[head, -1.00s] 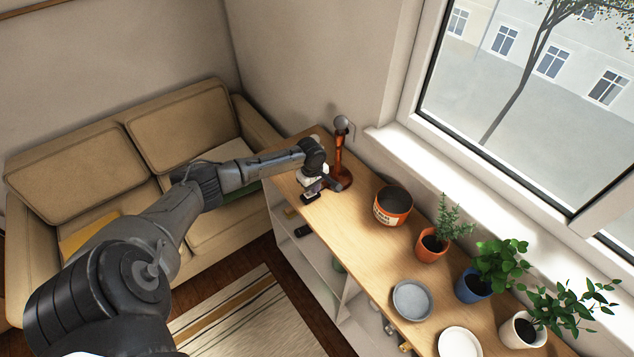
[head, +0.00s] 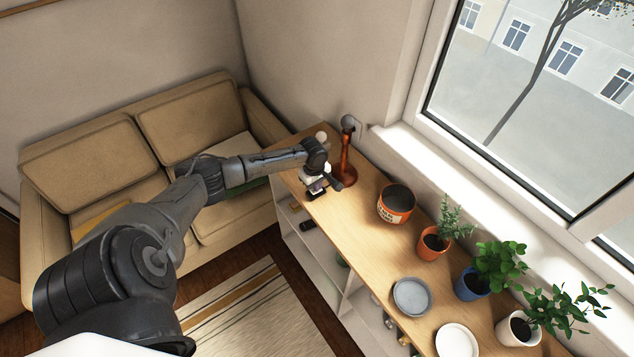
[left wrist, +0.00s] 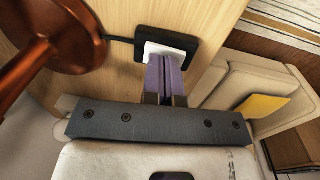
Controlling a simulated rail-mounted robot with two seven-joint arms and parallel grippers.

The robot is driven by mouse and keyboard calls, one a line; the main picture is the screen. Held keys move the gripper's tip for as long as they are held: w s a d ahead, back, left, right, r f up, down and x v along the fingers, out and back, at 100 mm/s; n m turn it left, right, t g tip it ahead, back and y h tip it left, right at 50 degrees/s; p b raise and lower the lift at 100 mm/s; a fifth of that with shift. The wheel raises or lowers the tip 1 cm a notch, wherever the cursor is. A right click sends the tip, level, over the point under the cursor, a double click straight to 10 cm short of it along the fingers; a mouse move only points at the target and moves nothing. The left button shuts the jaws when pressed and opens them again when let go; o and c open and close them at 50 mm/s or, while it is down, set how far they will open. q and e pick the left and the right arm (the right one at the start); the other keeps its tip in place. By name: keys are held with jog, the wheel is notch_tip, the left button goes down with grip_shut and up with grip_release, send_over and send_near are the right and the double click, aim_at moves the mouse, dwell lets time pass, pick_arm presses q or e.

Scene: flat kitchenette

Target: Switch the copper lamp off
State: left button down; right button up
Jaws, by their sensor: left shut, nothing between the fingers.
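The copper lamp (head: 346,160) stands at the far end of the wooden shelf top. Its round head looks dull grey, with no clear glow. In the left wrist view its copper base (left wrist: 82,40) is at the upper left. A dark cord runs from near the base to a black-framed switch with a white rocker (left wrist: 178,47). My left gripper (head: 318,187) is beside the lamp, low over the shelf. Its purple fingers (left wrist: 164,60) are shut and empty, with their tips at the white rocker and covering part of it. I cannot tell whether they touch it. My right gripper is not in view.
An orange-and-white pot (head: 396,206) stands near the lamp. Several potted plants (head: 490,270), a grey plate (head: 412,296) and a white plate (head: 457,341) are farther along the shelf. A window is at the right, a beige sofa (head: 85,150) at the left.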

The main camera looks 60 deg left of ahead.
pick_arm(q)
jog(key=shift+r+p, duration=0.55)
jog(key=shift+p, duration=0.05)
jog(key=r+p, duration=0.2)
jog(key=p, duration=0.1)
jog(key=r+p, duration=0.1)
jog(key=r, duration=0.1)
jog(key=shift+w+p, duration=0.3)
notch_tip(320, 180, up, 9)
jog(key=w, duration=0.1)
jog(key=shift+a+f, duration=0.1)
